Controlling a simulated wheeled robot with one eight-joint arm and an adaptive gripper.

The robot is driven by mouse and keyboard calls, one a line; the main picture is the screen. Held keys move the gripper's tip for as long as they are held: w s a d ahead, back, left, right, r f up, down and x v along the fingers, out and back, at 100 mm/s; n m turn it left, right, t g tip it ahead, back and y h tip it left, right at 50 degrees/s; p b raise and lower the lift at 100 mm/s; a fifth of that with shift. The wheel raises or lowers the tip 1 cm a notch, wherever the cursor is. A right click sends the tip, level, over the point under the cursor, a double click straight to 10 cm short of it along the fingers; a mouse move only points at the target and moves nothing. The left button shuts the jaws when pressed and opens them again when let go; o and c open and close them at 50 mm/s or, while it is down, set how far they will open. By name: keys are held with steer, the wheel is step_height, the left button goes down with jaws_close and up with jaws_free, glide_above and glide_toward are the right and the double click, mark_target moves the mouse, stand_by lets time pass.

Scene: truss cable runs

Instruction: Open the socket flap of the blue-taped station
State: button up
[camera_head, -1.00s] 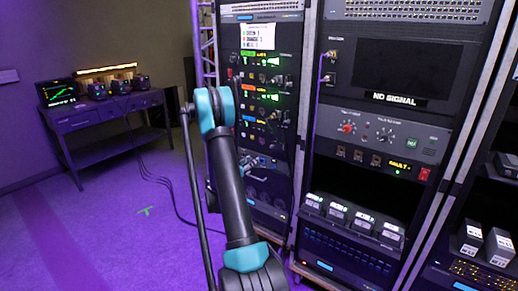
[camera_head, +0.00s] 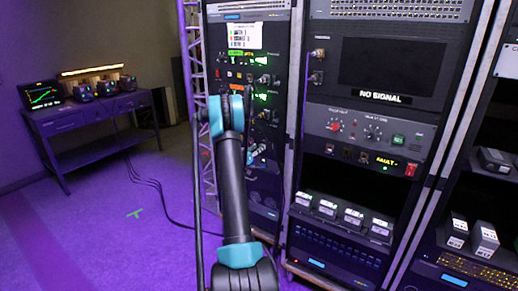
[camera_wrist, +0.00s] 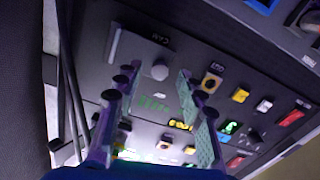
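The rack of stations (camera_head: 262,180) stands behind my arm in the head view; my arm covers much of its middle. My gripper (camera_wrist: 158,105) shows in the wrist view with its two purple, green-padded fingers spread apart and nothing seen between them. The fingers are in front of a dark station panel (camera_wrist: 140,75) with a round grey knob (camera_wrist: 160,70), a "CAM" label and several coloured connectors. A blue patch (camera_wrist: 262,5), perhaps the blue tape, is cut off at the top edge of the wrist view. I cannot make out the socket flap or its state. The fingertips cannot be made out in the head view.
A second rack (camera_head: 375,130) with a "NO SIGNAL" screen stands to the right. A desk (camera_head: 95,125) with a monitor stands at the far left. Black cables (camera_head: 150,182) run over the floor from it. Open floor lies between desk and racks.

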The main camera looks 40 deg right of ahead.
steer(key=shift+x, duration=0.9)
jaws_close()
